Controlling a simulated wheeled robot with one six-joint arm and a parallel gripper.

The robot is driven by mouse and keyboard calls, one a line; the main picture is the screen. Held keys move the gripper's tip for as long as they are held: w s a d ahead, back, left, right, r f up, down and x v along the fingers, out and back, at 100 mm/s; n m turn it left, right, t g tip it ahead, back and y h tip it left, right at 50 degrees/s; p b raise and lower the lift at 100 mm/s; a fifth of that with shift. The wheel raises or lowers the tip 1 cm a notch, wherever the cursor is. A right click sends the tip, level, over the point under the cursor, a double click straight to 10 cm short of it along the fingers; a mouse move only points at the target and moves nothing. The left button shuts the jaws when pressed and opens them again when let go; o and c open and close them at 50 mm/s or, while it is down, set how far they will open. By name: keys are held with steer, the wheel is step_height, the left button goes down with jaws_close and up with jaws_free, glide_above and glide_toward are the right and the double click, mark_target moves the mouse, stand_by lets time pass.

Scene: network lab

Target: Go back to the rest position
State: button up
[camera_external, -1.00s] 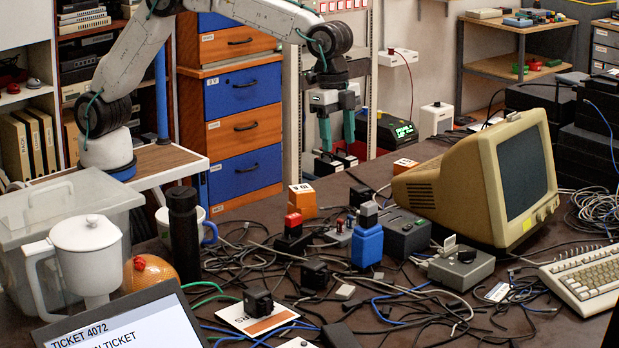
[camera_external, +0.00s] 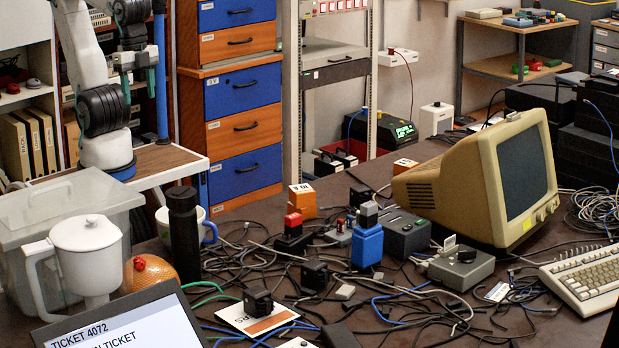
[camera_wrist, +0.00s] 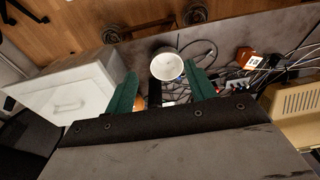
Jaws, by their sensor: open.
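My gripper (camera_external: 139,86) is in the upper left of the external view, close above my arm's base and folded back near it. Its two green fingers point down and are apart, with nothing between them. In the wrist view my gripper (camera_wrist: 160,76) also shows its green fingers spread and empty. They are over the cluttered table, with a white mug (camera_wrist: 167,65) and a clear storage box (camera_wrist: 75,98) seen beyond and beside them.
The dark table (camera_external: 345,187) carries cables, a beige monitor (camera_external: 480,180), a blue bottle (camera_external: 367,245), a black flask (camera_external: 184,235) and a white jug (camera_external: 85,255). Blue and orange drawers (camera_external: 240,129) and a metal rack (camera_external: 336,72) stand behind, right of my gripper.

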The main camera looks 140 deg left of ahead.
steer(key=shift+s+d+f, duration=0.1)
steer(key=shift+s+f, duration=0.35)
steer(key=shift+s, duration=0.2)
steer(key=shift+s+d+f, duration=0.1)
steer(key=shift+s+f, duration=0.3)
steer(key=shift+s, duration=0.2)
